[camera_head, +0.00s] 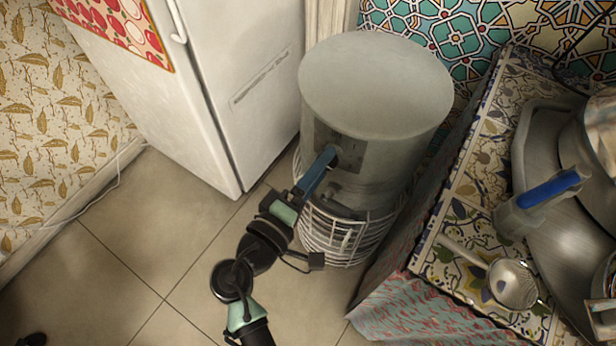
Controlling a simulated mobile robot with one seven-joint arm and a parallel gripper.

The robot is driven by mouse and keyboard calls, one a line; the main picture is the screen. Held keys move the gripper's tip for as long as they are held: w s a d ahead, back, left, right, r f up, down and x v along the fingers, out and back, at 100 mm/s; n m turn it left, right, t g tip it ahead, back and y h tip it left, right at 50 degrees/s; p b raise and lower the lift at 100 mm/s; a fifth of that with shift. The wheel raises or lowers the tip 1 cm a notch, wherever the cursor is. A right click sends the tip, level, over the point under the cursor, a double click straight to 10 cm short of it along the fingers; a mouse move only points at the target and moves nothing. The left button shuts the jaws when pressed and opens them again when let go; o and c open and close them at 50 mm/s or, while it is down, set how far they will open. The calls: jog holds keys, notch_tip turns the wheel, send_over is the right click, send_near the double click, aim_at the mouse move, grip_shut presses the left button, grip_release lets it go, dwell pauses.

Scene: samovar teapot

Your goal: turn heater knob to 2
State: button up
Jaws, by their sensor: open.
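The heater (378,90) is a grey-white cylinder standing on the floor, with a white wire guard (345,232) around its lower part. A dark panel on its front left side carries a small dark knob (334,160). My gripper (327,160) reaches up to this panel from below. Its blue fingers are at the knob and partly cover it. I cannot tell whether they touch it. The fingers are open, though the gap between them is hard to see from here. The knob's markings and setting are too small to read.
A white fridge (245,80) stands close on the left. On the right, a table with a patterned cloth (440,245) holds a metal tray (570,270), a strainer (512,284) and a blue-handled item (550,190). The tiled floor (150,230) at the left is clear.

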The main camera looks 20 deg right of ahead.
jog(key=p+v, duration=0.1)
jog(key=v, duration=1.1)
jog(key=shift+s+a+p, duration=0.25)
jog(key=shift+a+p, duration=0.05)
jog(key=shift+a, duration=0.05)
jog(key=shift+c, duration=0.2)
